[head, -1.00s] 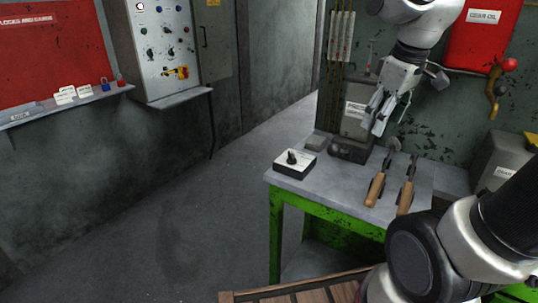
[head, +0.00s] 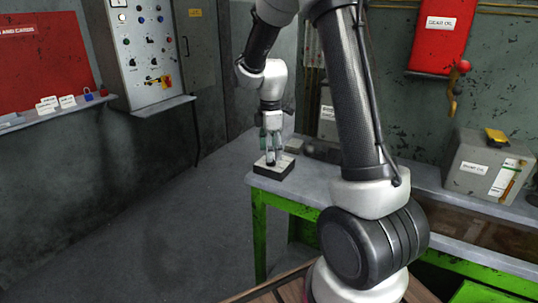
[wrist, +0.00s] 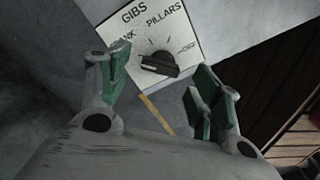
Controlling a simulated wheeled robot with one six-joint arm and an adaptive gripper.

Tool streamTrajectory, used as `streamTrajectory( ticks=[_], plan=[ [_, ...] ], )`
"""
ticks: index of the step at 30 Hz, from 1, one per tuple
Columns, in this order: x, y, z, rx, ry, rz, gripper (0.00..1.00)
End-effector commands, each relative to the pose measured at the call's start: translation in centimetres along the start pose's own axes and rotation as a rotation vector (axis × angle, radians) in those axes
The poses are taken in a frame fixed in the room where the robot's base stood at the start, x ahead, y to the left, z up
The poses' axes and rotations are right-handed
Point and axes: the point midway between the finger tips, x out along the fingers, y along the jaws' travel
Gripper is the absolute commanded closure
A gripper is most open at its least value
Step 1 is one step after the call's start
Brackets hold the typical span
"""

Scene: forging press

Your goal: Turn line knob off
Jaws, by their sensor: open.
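The knob box (head: 273,170) is a small dark box with a white top at the left end of the green-legged table. The wrist view shows its white face (wrist: 150,22) with "GIBS", "PILLARS" and a partly covered word ending in "ANK"; a small mark at the right is unreadable. The black line knob (wrist: 158,64) has a bar-shaped grip lying nearly crosswise, tilted down to the right; I cannot tell which end points. My gripper (head: 271,150) is open, pointing down over the box, its green-padded fingers either side of the knob in the wrist view. Contact is not visible.
The table (head: 300,190) also bears a grey oil box (head: 485,165) at right. My arm hides the table's middle. A control panel (head: 148,55) with knobs hangs on the left wall, and a red cabinet (head: 437,35) at the back right. Open floor lies left of the table.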

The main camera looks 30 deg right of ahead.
Motion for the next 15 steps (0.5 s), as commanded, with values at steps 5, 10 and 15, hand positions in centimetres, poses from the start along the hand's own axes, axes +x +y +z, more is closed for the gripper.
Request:
streamTrajectory(
  ticks=[5, 10, 15],
  plan=[
    [1.7, 0.0, 0.0, 0.001, 0.000, 0.000, 0.36],
    [1.9, 0.0, 0.0, 0.001, 0.000, 0.001, 0.36],
    [1.9, 0.0, 0.0, 0.001, 0.000, 0.001, 0.45]
  ],
)
